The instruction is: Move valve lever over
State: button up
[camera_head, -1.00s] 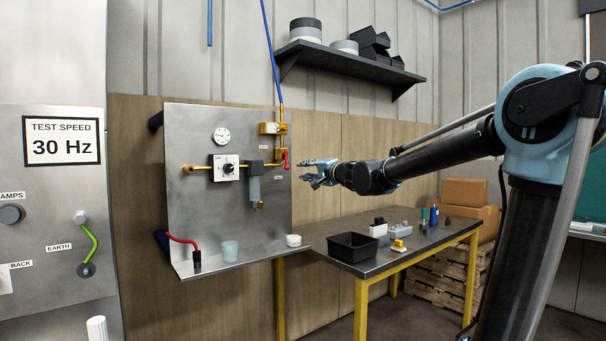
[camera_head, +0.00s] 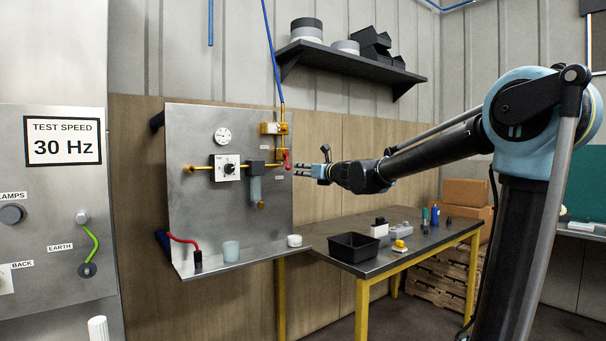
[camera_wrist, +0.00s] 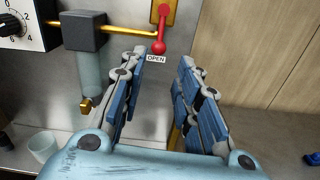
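The red valve lever (camera_head: 287,160) hangs downward from a yellow valve at the right edge of the metal panel (camera_head: 200,130). In the wrist view the lever (camera_wrist: 159,30) ends in a round red knob just above a label reading OPEN (camera_wrist: 156,58). My gripper (camera_head: 308,170) is just right of the lever in the head view. In the wrist view my gripper (camera_wrist: 162,58) is open, its blue-padded fingers apart with nothing between them. The knob lies beyond the fingertips, between their lines and a little above them. I see no contact with the lever.
A filter unit (camera_wrist: 85,55) hangs on the yellow pipe left of the lever, near the left finger. A dial box (camera_head: 227,168) is farther left. A cup (camera_head: 231,251) stands on the panel's ledge. A black bin (camera_head: 353,247) sits on the table below my arm.

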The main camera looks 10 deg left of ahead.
jog(key=m, duration=0.8)
jog(key=shift+w+a, duration=0.3)
jog(key=shift+a, duration=0.1)
jog(key=shift+x, duration=3.85)
jog(key=shift+c, duration=0.2)
jog(key=shift+o, duration=0.2)
jog(key=o, duration=0.9)
jog(key=shift+w+a, duration=0.1)
jog(key=shift+w, duration=0.05)
jog(key=shift+o, duration=0.2)
